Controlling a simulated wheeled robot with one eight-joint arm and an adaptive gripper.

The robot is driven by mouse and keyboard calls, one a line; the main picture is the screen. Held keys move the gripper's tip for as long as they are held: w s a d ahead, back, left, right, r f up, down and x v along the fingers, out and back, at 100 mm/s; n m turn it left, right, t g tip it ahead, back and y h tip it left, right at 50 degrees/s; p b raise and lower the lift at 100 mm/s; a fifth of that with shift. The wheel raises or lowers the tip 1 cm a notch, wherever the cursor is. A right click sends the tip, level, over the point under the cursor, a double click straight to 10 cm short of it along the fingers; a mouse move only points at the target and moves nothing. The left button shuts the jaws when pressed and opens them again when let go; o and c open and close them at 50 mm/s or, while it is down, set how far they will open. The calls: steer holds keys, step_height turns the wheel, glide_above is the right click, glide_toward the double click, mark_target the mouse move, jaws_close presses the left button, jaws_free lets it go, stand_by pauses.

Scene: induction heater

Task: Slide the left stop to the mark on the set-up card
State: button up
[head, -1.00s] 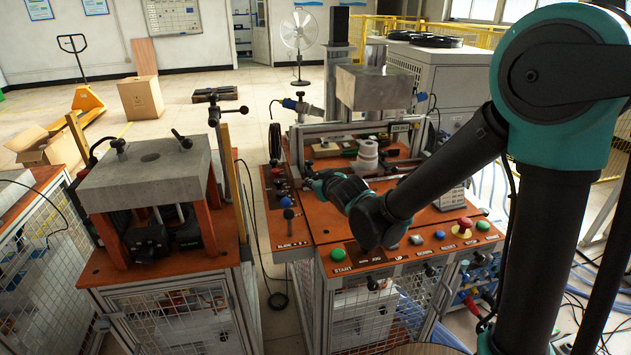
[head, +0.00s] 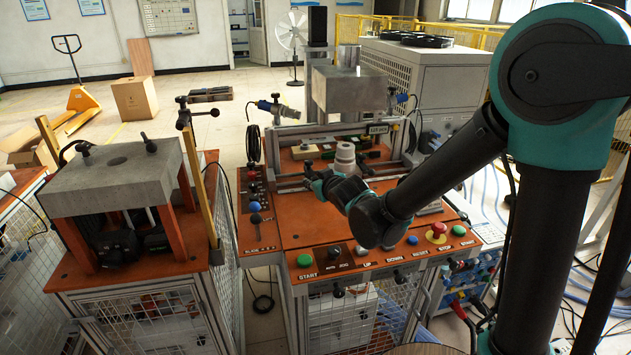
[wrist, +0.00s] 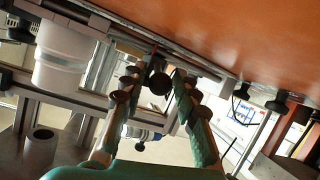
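In the wrist view a dark round knob (wrist: 159,82), which looks like part of a stop, sits by a metal rail (wrist: 195,62). My gripper (wrist: 157,80) has its two fingers apart, one on each side of this knob. A thin gap seems to show beside the knob, so I see no firm grip. In the head view my gripper (head: 312,176) is low at the front rail of the heater bench, left of the white stepped cylinder (head: 345,157). It hides the stop there. I cannot make out the set-up card for sure; a small lettered plate (head: 378,128) stands behind.
The orange bench top (head: 290,228) has a button row at its front, with the green START button (head: 304,260) and red stop button (head: 438,229). A lever panel (head: 255,207) is at its left. A grey block press (head: 115,178) stands further left.

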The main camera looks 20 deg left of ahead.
steer(key=shift+o, duration=0.7)
steer(key=shift+s, duration=0.1)
steer(key=shift+v, duration=5.9)
steer(key=shift+d, duration=0.1)
